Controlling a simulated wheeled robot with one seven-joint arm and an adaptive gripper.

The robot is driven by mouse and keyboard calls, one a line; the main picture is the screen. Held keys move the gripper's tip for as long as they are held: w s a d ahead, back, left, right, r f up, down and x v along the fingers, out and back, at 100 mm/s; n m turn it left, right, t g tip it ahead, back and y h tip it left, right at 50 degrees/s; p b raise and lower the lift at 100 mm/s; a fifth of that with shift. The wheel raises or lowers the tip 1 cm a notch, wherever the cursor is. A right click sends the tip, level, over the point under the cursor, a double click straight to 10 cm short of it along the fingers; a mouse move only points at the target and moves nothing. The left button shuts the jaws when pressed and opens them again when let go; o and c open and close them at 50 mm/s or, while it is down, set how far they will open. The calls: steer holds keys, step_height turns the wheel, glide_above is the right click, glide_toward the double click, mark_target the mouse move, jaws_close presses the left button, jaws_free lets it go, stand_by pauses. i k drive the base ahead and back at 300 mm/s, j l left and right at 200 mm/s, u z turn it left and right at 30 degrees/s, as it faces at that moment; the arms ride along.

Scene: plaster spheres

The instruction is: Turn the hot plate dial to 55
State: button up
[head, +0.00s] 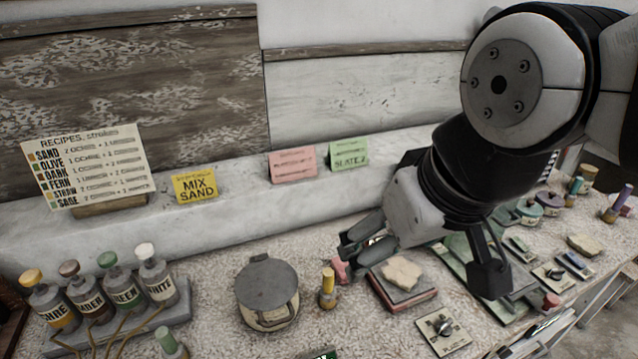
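A square pale plate with a dark dial (441,327) sits on the speckled worktop at the lower right of the head view. A second small plate with a dark knob (553,275) lies further right. I cannot tell which belongs to the hot plate, and no numbers are readable on either. My gripper (418,264) hangs above the worktop, behind and to the upper left of the nearer dial. Its fingers are spread wide, with nothing held between them. It appears apart from the dial.
A tan stone (402,273) lies on a stacked dark and red block (405,297) below my gripper. A yellow-capped bottle (327,289) and a round grey-lidded pot (267,292) stand left. Several labelled bottles fill a rack (178,314). A recipe card (88,167) stands behind.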

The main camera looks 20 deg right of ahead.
mark_target(444, 328)
steer(key=j+z, duration=0.1)
steer(key=z, duration=1.05)
steer(key=k+l+z, duration=0.3)
steer(key=l+z, duration=0.15)
steer(key=l, duration=0.2)
